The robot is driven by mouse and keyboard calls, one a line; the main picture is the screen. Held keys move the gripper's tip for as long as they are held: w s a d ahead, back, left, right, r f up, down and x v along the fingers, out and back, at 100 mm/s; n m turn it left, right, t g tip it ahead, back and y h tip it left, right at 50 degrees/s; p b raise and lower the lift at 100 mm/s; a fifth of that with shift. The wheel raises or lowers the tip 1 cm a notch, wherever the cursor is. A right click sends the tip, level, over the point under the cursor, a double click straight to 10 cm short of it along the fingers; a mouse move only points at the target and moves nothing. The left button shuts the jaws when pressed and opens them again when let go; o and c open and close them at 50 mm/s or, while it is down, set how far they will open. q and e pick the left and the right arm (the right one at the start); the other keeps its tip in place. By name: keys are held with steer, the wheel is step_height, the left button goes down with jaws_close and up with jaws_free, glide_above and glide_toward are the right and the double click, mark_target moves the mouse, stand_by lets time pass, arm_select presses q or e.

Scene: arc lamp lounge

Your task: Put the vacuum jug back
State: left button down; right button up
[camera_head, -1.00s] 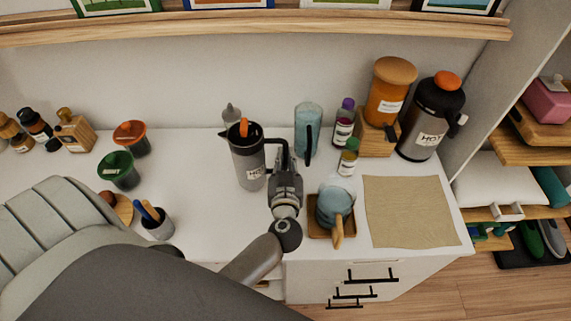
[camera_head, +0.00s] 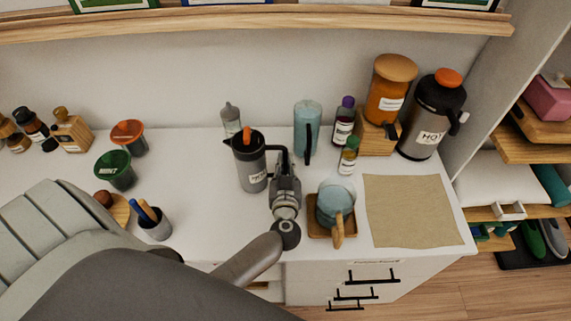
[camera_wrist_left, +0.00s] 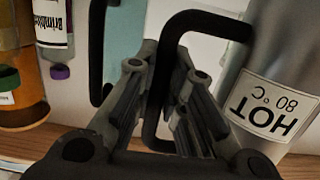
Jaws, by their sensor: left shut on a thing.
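The grey vacuum jug (camera_head: 251,174) has a black top with an orange part, a spout on the left and a black handle on the right. It is upright over the white counter, left of centre in the head view. I cannot tell whether its base touches the counter. My left gripper (camera_head: 284,172) is shut on the handle. In the left wrist view the black handle (camera_wrist_left: 186,22) runs between the fingers, and the jug's label (camera_wrist_left: 265,108) reads HOT 80 °C. My right gripper is not in view.
A grey bottle (camera_head: 231,117) stands close behind the jug. A blue pitcher (camera_head: 306,128), small bottles and a larger HOT flask (camera_head: 428,125) stand to the right. A teal pot (camera_head: 335,203) sits on a wooden tray nearby. A pen cup (camera_head: 154,224) is at left.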

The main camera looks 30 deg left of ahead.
arm_select(q)
steer(key=c, duration=1.5)
jaws_free()
steer(key=shift+r, duration=0.1)
steer(key=b+v, duration=0.1)
steer(key=v, duration=1.1)
steer(key=shift+s, duration=0.1)
